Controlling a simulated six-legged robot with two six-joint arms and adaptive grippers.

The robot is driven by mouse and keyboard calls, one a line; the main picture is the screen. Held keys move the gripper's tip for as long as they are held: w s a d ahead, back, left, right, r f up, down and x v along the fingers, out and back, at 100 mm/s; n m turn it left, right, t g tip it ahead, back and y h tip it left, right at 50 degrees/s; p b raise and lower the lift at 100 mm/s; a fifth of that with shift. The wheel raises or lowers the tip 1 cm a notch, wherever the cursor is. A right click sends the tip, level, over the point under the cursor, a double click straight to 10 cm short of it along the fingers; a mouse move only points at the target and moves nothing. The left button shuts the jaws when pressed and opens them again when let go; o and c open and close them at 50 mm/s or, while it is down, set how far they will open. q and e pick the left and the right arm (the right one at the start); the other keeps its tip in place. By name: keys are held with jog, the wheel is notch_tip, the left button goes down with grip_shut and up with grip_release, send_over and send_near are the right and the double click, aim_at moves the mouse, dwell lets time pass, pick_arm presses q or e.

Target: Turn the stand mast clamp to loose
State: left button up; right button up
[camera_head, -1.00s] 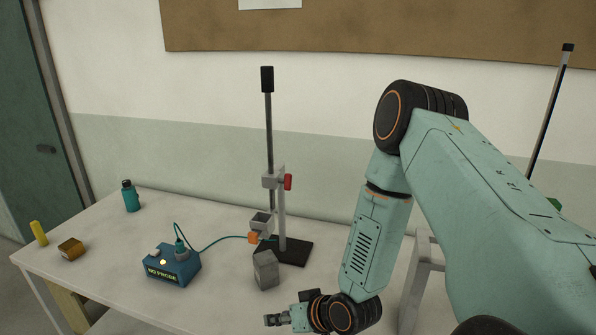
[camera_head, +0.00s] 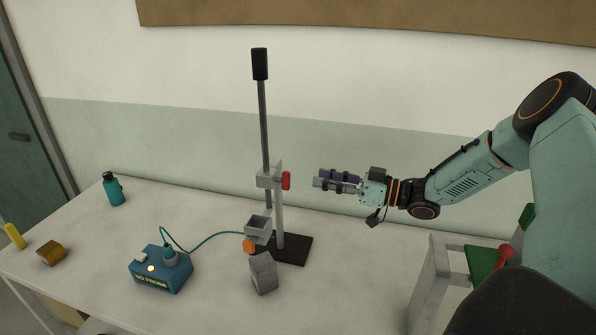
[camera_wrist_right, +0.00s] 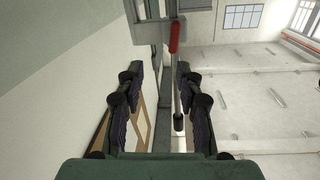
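The stand mast clamp (camera_head: 268,179) is a grey block on the upright mast, with a red handle (camera_head: 286,180) on its right side. The red handle hangs roughly vertical in the head view. My right gripper (camera_head: 320,179) is level with the handle, a short gap to its right, pointing left at it. In the right wrist view its two fingers (camera_wrist_right: 160,80) are apart with nothing held, and the red handle (camera_wrist_right: 175,36) shows beyond them, right of the middle. My left gripper is not in view.
The stand's dark base (camera_head: 292,250) is on the table, with a grey block (camera_head: 263,274) in front. A blue box (camera_head: 160,270) reading NO PROBE has a teal cable running towards the stand. A teal bottle (camera_head: 113,190) stands left. A grey frame (camera_head: 430,285) stands right.

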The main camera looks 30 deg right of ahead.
aim_at(283, 181)
jog(key=w+a+g+y, duration=0.1)
jog(key=w+a, duration=0.3)
jog(key=a, duration=0.2)
jog(key=shift+w+r, duration=0.15)
jog(key=shift+w, duration=0.15)
jog(key=shift+w+a+n, duration=0.2)
jog(key=shift+w+n, duration=0.1)
jog(key=shift+c, duration=0.4)
jog(key=shift+w+f, duration=0.3)
jog(key=shift+w, duration=0.15)
jog(key=c, duration=0.3)
jog(key=shift+c, duration=0.8)
jog(key=shift+s+r, duration=0.2)
jog(key=shift+s, duration=0.2)
grip_shut()
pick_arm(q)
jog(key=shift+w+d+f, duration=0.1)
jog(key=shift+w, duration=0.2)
pick_arm(e)
jog(key=shift+d, duration=0.1)
